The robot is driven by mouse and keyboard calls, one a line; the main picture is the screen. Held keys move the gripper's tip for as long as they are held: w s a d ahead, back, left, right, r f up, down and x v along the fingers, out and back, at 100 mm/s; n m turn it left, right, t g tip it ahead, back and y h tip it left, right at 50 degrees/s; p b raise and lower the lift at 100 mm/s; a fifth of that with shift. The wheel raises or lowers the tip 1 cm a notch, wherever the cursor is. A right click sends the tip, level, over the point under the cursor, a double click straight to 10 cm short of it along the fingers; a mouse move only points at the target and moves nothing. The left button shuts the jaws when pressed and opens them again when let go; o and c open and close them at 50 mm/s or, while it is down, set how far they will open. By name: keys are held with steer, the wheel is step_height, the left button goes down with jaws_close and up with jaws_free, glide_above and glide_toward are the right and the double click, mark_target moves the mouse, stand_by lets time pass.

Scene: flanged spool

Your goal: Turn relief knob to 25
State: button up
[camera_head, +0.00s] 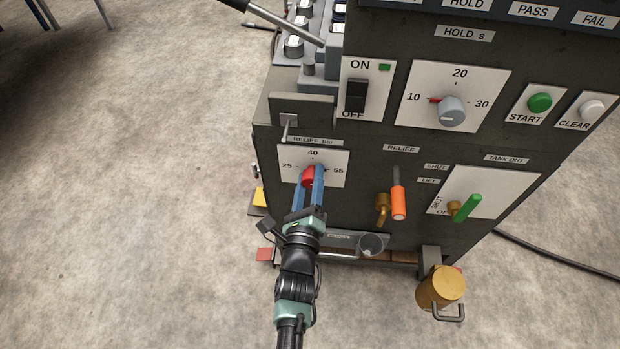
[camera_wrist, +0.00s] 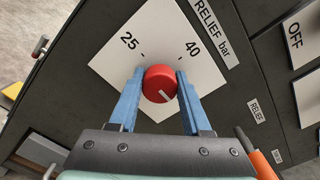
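The red relief knob (camera_wrist: 160,83) sits on a white dial plate (camera_wrist: 110,43) labelled "RELIEF bar". In the head view the knob (camera_head: 308,177) is partly covered by my gripper (camera_head: 311,175). The plate shows 25 at left, 40 at top and 55 at right. In the wrist view, my gripper's (camera_wrist: 160,82) two blue fingers stand on either side of the knob and appear to touch it. The knob's white mark lies at the lower right of its face, away from 25 and apparently toward the 55 side. The 55 label is hidden there.
To the right are an orange-handled relief lever (camera_head: 398,203) and a green tank-out handle (camera_head: 466,208). Above are the ON/OFF switch (camera_head: 356,95) and the grey hold knob (camera_head: 451,109). A brass canister (camera_head: 442,287) stands below right.

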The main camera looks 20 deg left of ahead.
jaws_close()
